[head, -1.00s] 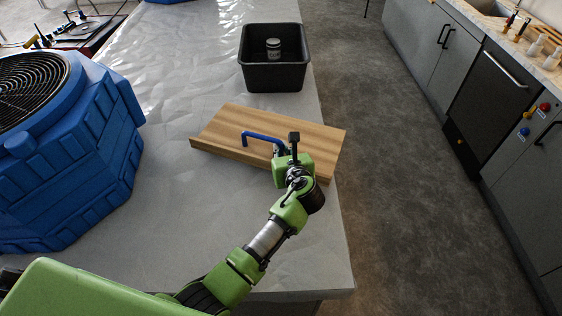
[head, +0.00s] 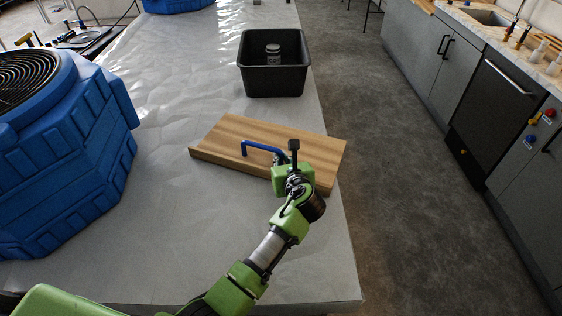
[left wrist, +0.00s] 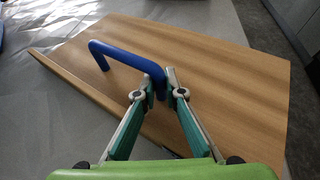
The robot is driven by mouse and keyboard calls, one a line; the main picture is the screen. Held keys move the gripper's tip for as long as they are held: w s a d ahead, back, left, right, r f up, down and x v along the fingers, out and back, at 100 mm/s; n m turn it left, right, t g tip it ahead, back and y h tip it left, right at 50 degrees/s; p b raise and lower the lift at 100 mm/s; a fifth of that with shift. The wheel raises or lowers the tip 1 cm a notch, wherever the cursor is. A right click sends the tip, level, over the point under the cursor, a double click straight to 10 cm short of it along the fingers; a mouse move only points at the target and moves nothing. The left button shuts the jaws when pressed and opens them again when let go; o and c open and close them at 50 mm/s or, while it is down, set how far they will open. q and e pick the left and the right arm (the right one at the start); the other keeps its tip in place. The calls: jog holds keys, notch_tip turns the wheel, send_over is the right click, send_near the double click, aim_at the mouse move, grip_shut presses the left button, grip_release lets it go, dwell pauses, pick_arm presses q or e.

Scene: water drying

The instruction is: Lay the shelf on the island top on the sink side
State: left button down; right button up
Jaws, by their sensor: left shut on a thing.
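The shelf (head: 255,138) is a flat wooden board with a blue handle (head: 262,147) on its upper face. It lies over the right part of the grey island top (head: 180,210), its right end close to the edge on the aisle side. In the left wrist view the shelf (left wrist: 215,70) fills most of the picture. My left gripper (head: 283,160) is shut on the blue handle; the left wrist view shows its two fingers (left wrist: 158,92) on either side of the handle's near end. I cannot tell if the board touches the top all over. My right gripper is not in view.
A black bin (head: 273,80) with a jar (head: 273,52) inside stands beyond the shelf. A large blue fan unit (head: 75,160) stands to the left. Across the aisle floor (head: 410,200) are grey cabinets with a sink (head: 488,17). The near island top is clear.

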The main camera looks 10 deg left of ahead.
pick_arm(q)
jog(key=shift+r, duration=0.15)
jog(key=c, duration=2.1)
grip_release()
jog(key=shift+f, duration=0.2)
jog(key=shift+c, duration=0.2)
jog(key=shift+s, duration=0.1)
jog(key=shift+r, duration=0.1)
jog(key=shift+s+d+r+p, duration=0.2)
jog(key=shift+s+r+p, duration=0.1)
jog(key=shift+p, duration=0.3)
jog(key=p+v, duration=0.8)
jog(key=v, duration=0.2)
jog(key=shift+s+d+r+p, duration=0.15)
jog(key=shift+s+d+p, duration=0.1)
jog(key=shift+s+p, duration=0.2)
